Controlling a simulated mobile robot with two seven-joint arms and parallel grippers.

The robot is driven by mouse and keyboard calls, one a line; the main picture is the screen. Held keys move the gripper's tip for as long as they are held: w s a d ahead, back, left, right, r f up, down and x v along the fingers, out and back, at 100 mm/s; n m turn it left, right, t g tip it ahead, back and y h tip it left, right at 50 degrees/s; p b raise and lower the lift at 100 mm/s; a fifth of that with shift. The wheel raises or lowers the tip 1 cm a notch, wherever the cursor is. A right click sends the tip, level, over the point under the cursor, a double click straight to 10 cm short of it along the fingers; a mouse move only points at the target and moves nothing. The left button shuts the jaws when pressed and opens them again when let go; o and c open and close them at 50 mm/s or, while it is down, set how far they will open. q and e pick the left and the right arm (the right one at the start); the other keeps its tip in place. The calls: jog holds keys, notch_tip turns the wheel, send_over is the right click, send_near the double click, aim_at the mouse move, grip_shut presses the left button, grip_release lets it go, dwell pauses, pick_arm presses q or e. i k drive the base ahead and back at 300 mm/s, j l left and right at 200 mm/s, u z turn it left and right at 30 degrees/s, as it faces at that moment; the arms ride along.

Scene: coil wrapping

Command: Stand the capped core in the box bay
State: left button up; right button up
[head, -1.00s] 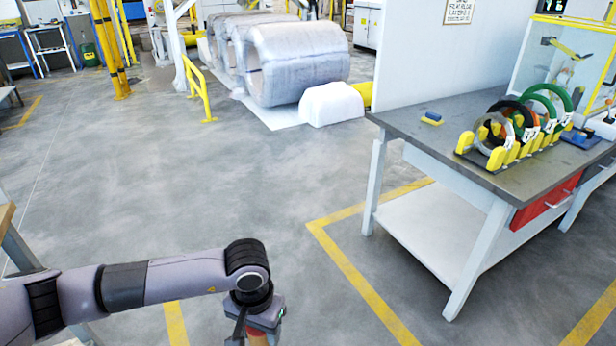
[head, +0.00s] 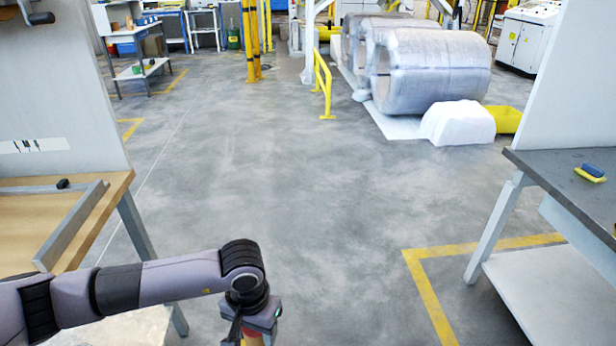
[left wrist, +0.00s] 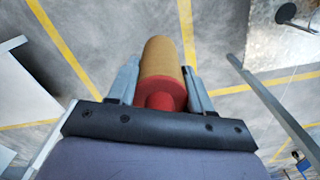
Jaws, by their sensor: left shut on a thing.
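My left gripper (left wrist: 158,88) is shut on the capped core (left wrist: 162,58), a tan tube with a red cap at the end nearest the wrist camera. In the head view my left gripper (head: 250,322) points down at the bottom of the picture, over the floor. Only a little of the core (head: 252,338) shows below it, cut off by the picture's edge. My right gripper is in neither view. I see no box bay that I can make out.
A wooden-topped bench (head: 50,215) with a metal rail (head: 75,225) stands at the left. Large wrapped coils (head: 430,70) lie at the back. The floor (head: 300,180) between is clear.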

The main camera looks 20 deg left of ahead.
aim_at(27, 235)
jog(key=i+j+u, duration=0.1)
jog(key=i+u, duration=0.15)
jog(key=u, duration=0.2)
jog(key=i+u, duration=0.3)
jog(key=u, duration=0.15)
jog(key=i+u, duration=0.3)
jog(key=u, duration=0.15)
jog(key=l, duration=0.05)
